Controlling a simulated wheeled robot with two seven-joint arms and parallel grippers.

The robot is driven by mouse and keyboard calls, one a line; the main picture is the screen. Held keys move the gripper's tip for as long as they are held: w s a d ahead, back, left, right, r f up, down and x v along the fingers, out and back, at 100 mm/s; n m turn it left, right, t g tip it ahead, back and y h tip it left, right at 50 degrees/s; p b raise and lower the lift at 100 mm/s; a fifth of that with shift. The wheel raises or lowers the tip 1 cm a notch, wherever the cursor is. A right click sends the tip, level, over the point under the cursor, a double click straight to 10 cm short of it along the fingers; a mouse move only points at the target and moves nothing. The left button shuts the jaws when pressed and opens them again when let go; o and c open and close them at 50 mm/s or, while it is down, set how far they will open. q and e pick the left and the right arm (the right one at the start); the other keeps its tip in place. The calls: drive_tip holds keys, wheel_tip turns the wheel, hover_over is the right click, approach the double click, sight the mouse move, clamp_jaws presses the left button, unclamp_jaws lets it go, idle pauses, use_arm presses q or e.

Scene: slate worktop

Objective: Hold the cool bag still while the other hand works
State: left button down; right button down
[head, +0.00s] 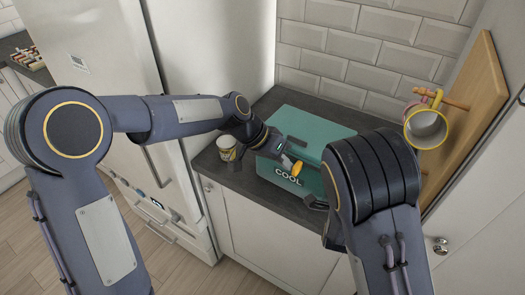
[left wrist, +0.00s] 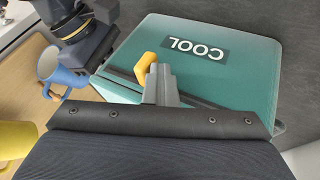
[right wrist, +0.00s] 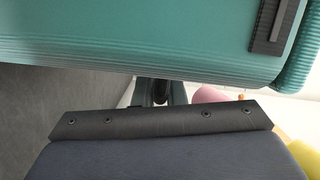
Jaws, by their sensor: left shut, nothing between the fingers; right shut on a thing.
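The teal cool bag (head: 305,123) stands upright on the dark worktop, its COOL label (head: 289,178) on the front; it also fills much of the left wrist view (left wrist: 250,75) and the top of the right wrist view (right wrist: 130,40). My left gripper (head: 284,160) is at the bag; in the left wrist view its fingers (left wrist: 161,85) are shut and empty, close beside a yellow-orange tab (left wrist: 146,66) by the dark seam. My right gripper (right wrist: 160,92) is shut on the bag at its side; my right arm hides it in the head view, and the gripped part is hardly visible.
A patterned cup (head: 227,148) stands left of the bag. A blue mug (left wrist: 62,70) shows beside my right arm. A white fridge is at left.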

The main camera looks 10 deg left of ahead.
use_arm(q)
drive_tip(key=shift+s+d, duration=0.4)
drive_tip(key=shift+d, duration=0.45)
drive_tip(key=shift+s+d, duration=0.4)
drive_tip(key=shift+d, duration=0.4)
drive_tip(key=shift+s+d, duration=0.4)
drive_tip(key=shift+d, duration=0.45)
use_arm(e)
drive_tip(key=shift+a, duration=0.1)
drive_tip(key=c, duration=1.4)
unclamp_jaws()
use_arm(q)
drive_tip(key=v, duration=1)
drive_tip(key=shift+w, duration=0.15)
drive_tip(key=shift+a, duration=0.15)
